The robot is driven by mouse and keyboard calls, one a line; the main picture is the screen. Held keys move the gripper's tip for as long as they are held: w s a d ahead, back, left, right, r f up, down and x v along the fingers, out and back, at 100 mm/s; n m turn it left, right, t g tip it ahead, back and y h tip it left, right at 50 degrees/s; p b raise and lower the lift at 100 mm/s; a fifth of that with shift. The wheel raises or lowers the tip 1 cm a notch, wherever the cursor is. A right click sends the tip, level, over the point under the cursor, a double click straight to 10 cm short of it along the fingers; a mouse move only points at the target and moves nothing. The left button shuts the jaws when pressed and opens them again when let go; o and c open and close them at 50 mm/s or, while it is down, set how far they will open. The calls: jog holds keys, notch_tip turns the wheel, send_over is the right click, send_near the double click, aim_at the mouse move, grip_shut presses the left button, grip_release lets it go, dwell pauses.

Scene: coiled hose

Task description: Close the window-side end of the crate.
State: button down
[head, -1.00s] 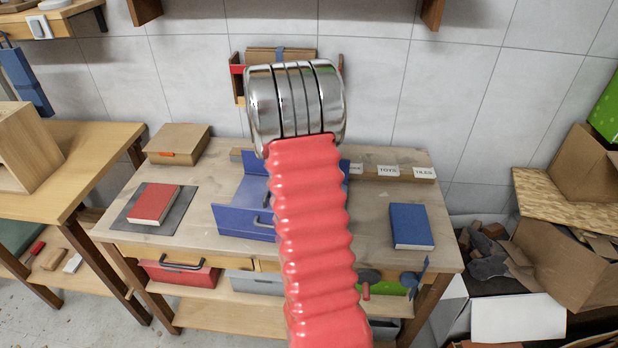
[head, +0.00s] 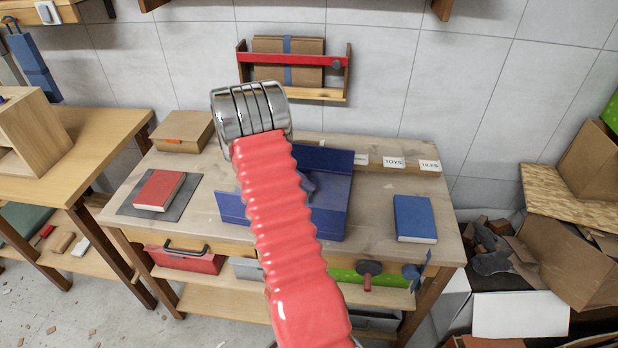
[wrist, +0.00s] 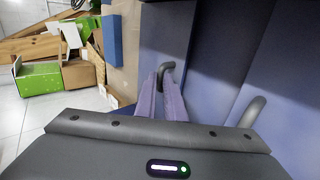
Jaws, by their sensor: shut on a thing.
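The blue crate (head: 331,160) stands on the middle of the workbench, partly hidden behind my red arm. Its low left part (head: 231,207) shows to the left of the arm. In the wrist view, my gripper (wrist: 166,92) is shut on a dark handle (wrist: 167,70) at a blue panel of the crate (wrist: 206,40). A second dark handle (wrist: 254,111) shows to the right, apart from the fingers. In the head view a small dark part shows beside the arm at the crate, too covered to make out. No window is in view, so I cannot tell which end is window-side.
A red book (head: 158,190) on a dark mat and a cardboard box (head: 184,131) lie left of the crate. A blue book (head: 414,218) lies to the right. A labelled strip (head: 392,163) runs along the back. A wall rack (head: 292,72) hangs above.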

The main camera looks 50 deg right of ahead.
jog(key=c, duration=2.3)
grip_release()
jog(key=shift+o, duration=0.9)
jog(key=shift+r, duration=0.1)
jog(key=v, duration=1.3)
jog(key=shift+w+a, duration=0.15)
jog(key=shift+w, duration=0.15)
jog(key=shift+r, duration=0.15)
